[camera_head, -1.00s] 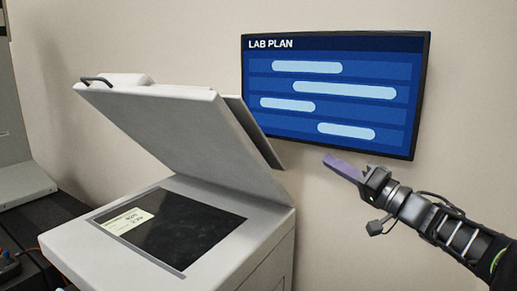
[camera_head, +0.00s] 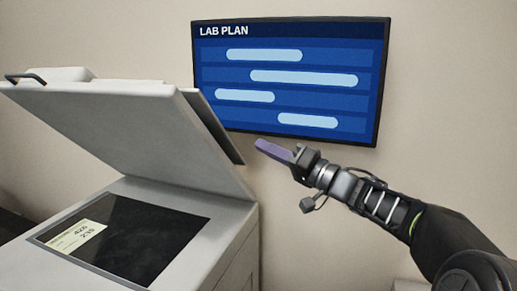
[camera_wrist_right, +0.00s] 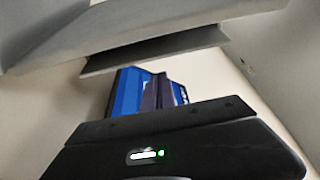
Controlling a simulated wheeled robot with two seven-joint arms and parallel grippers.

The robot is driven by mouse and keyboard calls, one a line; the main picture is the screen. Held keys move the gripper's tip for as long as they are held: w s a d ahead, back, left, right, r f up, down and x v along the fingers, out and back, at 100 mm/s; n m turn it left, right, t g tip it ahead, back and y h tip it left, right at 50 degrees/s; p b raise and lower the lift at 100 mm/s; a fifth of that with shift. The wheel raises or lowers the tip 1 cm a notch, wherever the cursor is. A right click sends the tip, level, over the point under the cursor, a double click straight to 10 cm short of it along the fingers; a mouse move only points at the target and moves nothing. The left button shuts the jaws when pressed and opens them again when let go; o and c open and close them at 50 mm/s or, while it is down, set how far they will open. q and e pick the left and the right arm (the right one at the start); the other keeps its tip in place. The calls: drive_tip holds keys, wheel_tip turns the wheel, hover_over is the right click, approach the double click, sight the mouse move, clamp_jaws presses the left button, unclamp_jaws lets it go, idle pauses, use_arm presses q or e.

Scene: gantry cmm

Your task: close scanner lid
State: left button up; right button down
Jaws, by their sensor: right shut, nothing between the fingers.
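The scanner (camera_head: 225,262) stands at the lower left in the head view. Its pale grey lid (camera_head: 130,125) is raised and tilted, with a black handle (camera_head: 26,78) at its upper left edge. A label card (camera_head: 78,238) lies on the dark glass (camera_head: 150,235). My right gripper (camera_head: 272,150) is shut and empty, to the right of the lid and apart from it, its purple fingers pointing up and left. In the right wrist view the lid (camera_wrist_right: 130,32) spans the top, above the fingers (camera_wrist_right: 160,93). My left gripper is not in view.
A wall screen reading LAB PLAN (camera_head: 290,80) hangs behind the lid and the right gripper. The screen also shows in the right wrist view (camera_wrist_right: 125,92). The wall right of the screen is bare.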

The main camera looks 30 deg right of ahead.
drive_tip(key=w+a+p, duration=0.2)
drive_tip(key=w+a, duration=0.4)
drive_tip(key=shift+f, duration=0.4)
drive_tip(key=shift+s, duration=0.15)
